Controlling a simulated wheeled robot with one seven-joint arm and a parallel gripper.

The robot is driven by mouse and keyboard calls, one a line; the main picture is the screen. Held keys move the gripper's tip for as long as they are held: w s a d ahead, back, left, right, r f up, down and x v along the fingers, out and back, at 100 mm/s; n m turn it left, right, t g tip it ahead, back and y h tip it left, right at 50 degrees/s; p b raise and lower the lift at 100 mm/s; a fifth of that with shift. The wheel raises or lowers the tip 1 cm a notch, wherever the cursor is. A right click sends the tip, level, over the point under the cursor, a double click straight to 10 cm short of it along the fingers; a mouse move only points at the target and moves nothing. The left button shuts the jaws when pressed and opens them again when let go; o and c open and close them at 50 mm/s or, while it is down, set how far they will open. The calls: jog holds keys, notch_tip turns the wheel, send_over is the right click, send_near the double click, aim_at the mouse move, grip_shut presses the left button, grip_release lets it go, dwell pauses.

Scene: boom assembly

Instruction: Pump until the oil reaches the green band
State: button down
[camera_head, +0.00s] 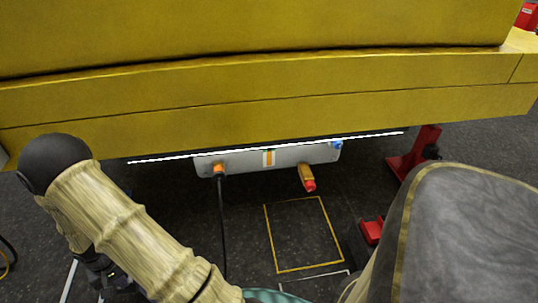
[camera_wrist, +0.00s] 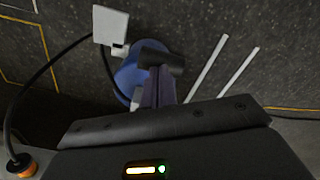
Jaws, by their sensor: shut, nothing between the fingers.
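A grey panel (camera_head: 245,160) hangs under the yellow boom in the head view. A small upright strip (camera_head: 268,157) on it shows orange, white and a little green; it is too small to read an oil level. In the wrist view, my gripper (camera_wrist: 163,72) is shut and empty. Its fingers overlap a round blue body (camera_wrist: 128,78) and a short dark cylinder (camera_wrist: 166,62), possibly parts of the pump. I cannot tell whether they touch.
The yellow boom (camera_head: 280,110) spans overhead. A black hose (camera_head: 222,230) drops from an orange fitting (camera_head: 219,169). A red-tipped yellow fitting (camera_head: 307,178) hangs nearby. A red stand (camera_head: 412,155) is at right. Floor inside the yellow outline (camera_head: 305,235) is clear. A pale box (camera_wrist: 110,25) adjoins the blue body.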

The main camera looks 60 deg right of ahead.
jog(key=shift+f+b, duration=0.85)
jog(key=shift+f, duration=0.75)
jog(key=shift+r, duration=0.1)
notch_tip(320, 180, up, 11)
jog(key=p, duration=0.9)
jog(key=shift+p, duration=0.4)
dwell(0.8)
jog(key=s+r+n+t, duration=0.1)
jog(key=s+r+n, duration=0.1)
jog(key=s+r, duration=0.7)
jog(key=s+r+n+t, duration=0.25)
jog(key=s+r, duration=0.25)
jog(key=r, duration=0.9)
notch_tip(320, 180, up, 31)
jog(key=p, duration=3.1)
jog(key=shift+s+g+p, duration=0.2)
jog(key=shift+g+p, duration=0.1)
jog(key=shift+g, duration=0.15)
